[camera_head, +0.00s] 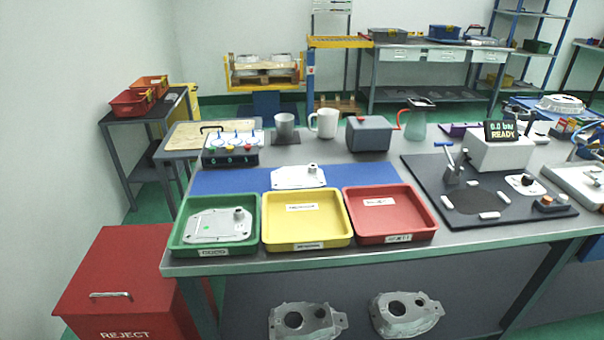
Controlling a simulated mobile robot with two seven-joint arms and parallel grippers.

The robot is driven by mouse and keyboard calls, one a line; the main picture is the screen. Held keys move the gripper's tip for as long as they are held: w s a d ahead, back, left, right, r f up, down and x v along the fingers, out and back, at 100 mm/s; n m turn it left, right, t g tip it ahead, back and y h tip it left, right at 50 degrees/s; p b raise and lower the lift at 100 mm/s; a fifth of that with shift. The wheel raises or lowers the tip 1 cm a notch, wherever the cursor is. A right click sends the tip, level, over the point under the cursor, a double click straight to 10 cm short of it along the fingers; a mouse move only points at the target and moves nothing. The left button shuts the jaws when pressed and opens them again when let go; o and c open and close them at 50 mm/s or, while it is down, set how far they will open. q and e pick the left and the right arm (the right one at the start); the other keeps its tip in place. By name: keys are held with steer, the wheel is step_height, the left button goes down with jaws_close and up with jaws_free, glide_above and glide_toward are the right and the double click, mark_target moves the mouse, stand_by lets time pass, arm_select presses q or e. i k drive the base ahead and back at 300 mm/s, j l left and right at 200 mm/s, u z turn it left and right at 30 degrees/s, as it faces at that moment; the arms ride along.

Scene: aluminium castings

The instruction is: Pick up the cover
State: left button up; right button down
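A flat, light-grey metal cover (297,178) with a small raised boss lies on the blue mat (232,181), just behind the yellow tray. A second, similar flat grey cover (214,226) with a boss and a small green mark lies in the green tray at the left front of the table. I cannot tell from this view which of the two the task means. Neither of my grippers is in view, and nothing covers the two parts.
A yellow tray (307,234) and a red tray (390,228) are empty. Behind the mat stand a button box (231,157), mugs and a grey box (369,134). A black fixture mat (425,178) is at right. Housings (305,322) sit below; a red reject bin (120,280) stands left.

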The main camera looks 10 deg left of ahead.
mark_target(308, 176)
steer(key=i+l+z, duration=0.25)
steer(key=i+l, duration=0.15)
steer(key=l, duration=0.15)
steer(key=i+l+z, duration=0.25)
steer(key=i+l, duration=0.2)
